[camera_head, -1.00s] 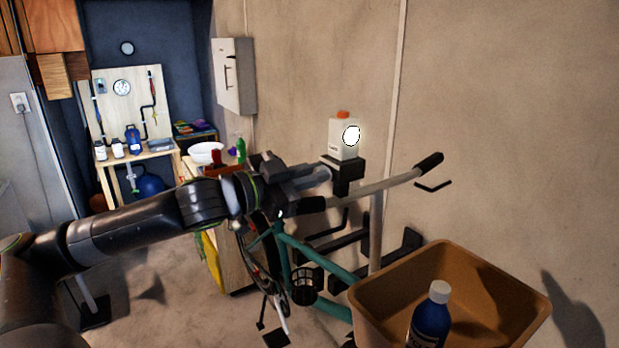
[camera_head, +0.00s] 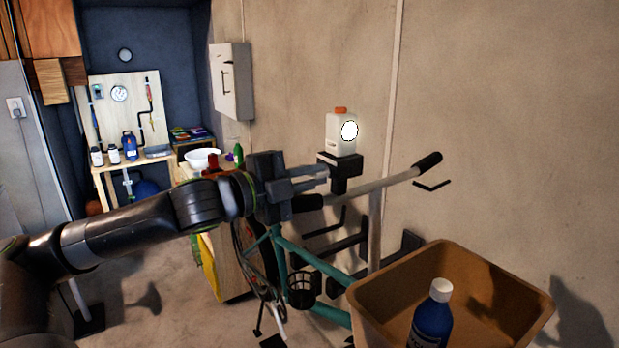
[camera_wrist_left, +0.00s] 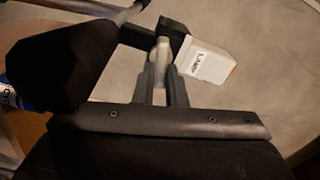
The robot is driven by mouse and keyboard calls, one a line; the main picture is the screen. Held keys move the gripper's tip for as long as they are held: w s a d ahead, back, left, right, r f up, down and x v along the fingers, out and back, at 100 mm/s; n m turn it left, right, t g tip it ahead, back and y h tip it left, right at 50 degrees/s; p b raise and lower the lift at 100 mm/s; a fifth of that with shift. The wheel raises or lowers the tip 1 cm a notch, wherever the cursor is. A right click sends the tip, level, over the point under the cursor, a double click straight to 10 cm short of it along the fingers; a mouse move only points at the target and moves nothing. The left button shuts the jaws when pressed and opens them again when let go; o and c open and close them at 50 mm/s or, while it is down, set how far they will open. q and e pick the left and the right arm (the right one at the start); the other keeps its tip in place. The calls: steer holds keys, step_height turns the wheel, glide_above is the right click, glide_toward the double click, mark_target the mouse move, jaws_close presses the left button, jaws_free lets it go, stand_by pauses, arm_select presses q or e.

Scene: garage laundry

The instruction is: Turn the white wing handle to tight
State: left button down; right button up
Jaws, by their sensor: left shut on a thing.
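The white wing handle (camera_wrist_left: 161,58) shows as a small pale piece between the fingertips in the left wrist view. It sits against the black bracket (camera_head: 349,163) on the bike stand's upright. My left gripper (camera_head: 325,179) is shut on it, reaching in from the left; its two fingers (camera_wrist_left: 161,78) show on either side of the handle in the wrist view. In the head view the fingers and bracket hide the handle. How tight it is cannot be seen. My right gripper is not in view.
A white bottle with an orange cap (camera_head: 341,136) stands on the bracket, close above my fingers. A grey bar with a black grip (camera_head: 428,163) runs right. A brown bin (camera_head: 470,262) and blue bottle (camera_head: 432,318) are in front, and a teal bike frame (camera_head: 315,263) is below.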

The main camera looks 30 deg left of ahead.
arm_select(q)
steer(key=shift+m, duration=0.6)
steer(key=c, duration=1.5)
jaws_free()
steer(key=shift+w+f, duration=0.1)
